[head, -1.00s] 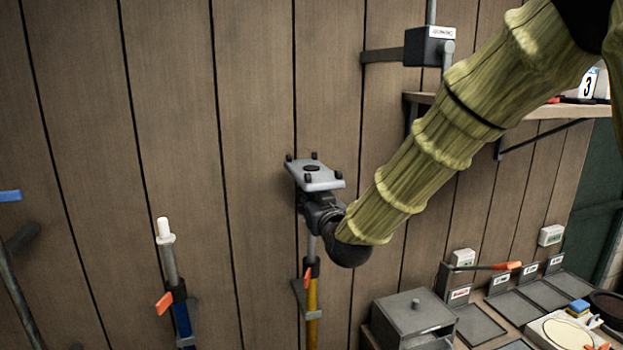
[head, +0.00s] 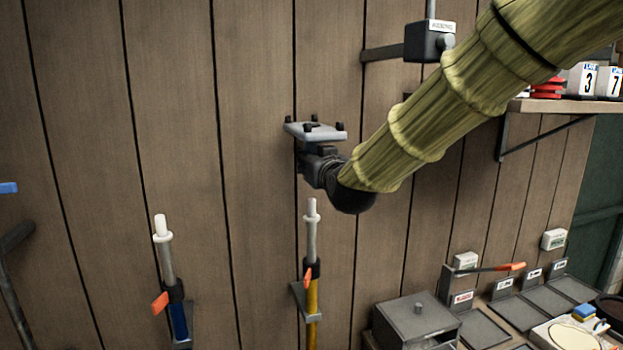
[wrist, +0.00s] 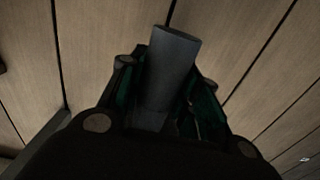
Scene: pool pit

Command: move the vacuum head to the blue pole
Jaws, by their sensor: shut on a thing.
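The vacuum head (head: 314,131) is a flat grey plate with small dark knobs on it. My gripper (head: 318,160) is shut on it from below and holds it in the air, clear above the yellow pole. In the wrist view a dark grey part of the vacuum head (wrist: 170,65) stands between the fingers of my gripper (wrist: 160,110). The blue pole (head: 179,320) stands upright to the left, with a grey upper tube, a white tip and an orange lever. Its white tip is bare. The fingertips are mostly hidden in the head view.
The yellow pole (head: 312,320) stands right of the blue one, its white tip bare. A grey box (head: 415,320) and labelled trays lie at lower right. A shelf (head: 550,105) and a bracketed dark box (head: 428,42) are on the plank wall.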

